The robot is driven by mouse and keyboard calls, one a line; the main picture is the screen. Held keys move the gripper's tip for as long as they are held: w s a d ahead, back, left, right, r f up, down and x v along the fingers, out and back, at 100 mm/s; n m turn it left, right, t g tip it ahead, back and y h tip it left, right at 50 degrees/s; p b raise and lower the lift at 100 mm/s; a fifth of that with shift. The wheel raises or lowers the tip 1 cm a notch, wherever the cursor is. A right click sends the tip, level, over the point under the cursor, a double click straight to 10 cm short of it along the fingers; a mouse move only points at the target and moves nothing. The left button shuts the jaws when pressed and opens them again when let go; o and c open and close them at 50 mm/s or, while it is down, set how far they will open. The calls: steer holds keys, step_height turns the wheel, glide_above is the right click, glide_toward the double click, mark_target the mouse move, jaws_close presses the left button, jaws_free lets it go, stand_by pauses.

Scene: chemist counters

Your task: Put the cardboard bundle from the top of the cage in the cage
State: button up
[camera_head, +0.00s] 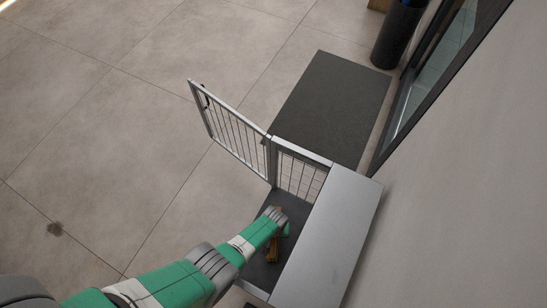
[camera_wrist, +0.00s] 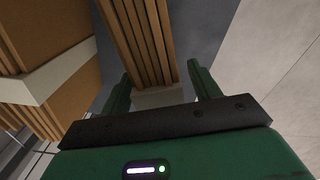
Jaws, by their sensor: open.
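The cage stands below me in the head view, with its flat grey top (camera_head: 336,232) and its barred door (camera_head: 237,128) swung open. My gripper (camera_head: 284,230) is low over the cage's dark floor (camera_head: 262,277), beside the grey top. Brown cardboard (camera_head: 272,250) shows around it, partly hidden by my arm. In the wrist view my gripper (camera_wrist: 158,72) is open. A cardboard bundle (camera_wrist: 140,35) of brown layers with a pale band lies ahead of and between the green fingers; contact is unclear. Another brown bundle (camera_wrist: 75,27) with a white band is at the left.
A dark mat (camera_head: 332,105) lies on the floor behind the cage. A dark bin (camera_head: 400,35) stands by the wall at the upper right. The wall (camera_head: 450,210) is close on the right. The tiled floor (camera_head: 110,130) at the left is clear.

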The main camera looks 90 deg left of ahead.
step_height(320, 180, up, 12)
steer(key=p, duration=0.8)
steer(key=shift+p, duration=0.3)
